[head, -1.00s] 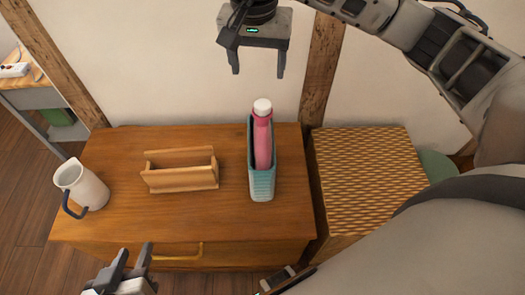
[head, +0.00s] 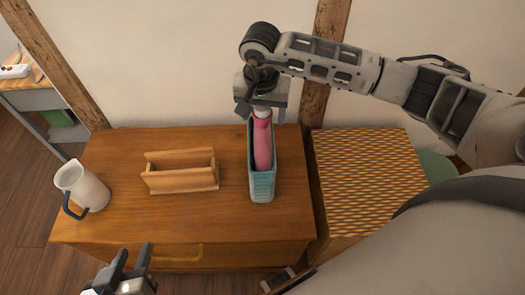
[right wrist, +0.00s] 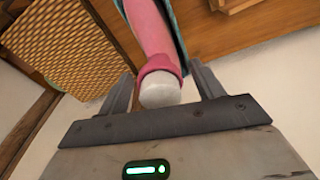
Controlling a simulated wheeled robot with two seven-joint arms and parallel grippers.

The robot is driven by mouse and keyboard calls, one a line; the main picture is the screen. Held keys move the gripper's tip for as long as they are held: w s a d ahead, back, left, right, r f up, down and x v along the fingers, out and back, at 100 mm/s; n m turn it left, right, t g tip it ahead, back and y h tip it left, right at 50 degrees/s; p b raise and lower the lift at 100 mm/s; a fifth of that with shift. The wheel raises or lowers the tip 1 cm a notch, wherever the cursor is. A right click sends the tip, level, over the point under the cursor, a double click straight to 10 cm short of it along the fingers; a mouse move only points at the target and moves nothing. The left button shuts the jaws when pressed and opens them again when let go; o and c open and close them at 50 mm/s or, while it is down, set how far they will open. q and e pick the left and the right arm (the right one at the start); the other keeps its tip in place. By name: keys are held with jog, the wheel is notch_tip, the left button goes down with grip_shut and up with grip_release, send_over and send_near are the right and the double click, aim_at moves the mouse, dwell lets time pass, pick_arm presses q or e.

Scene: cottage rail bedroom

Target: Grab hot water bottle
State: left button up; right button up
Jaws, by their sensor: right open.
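In the right wrist view the white cap (right wrist: 160,90) and pink neck (right wrist: 158,62) lie between the two fingers of my right gripper (right wrist: 165,85). The fingers are apart, with a gap on each side of the cap. My left gripper (head: 132,268) is at the bottom left, in front of the dresser, its fingers apart and empty.
A wooden holder (head: 180,180) stands left of the basket on the dresser (head: 220,222). A white jug (head: 85,187) with a blue handle is at the left edge. A woven-topped box (head: 365,170) stands to the right. The wall is close behind.

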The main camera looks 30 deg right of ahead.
jog(key=shift+f, duration=0.2)
grip_shut()
jog(key=shift+r, duration=0.1)
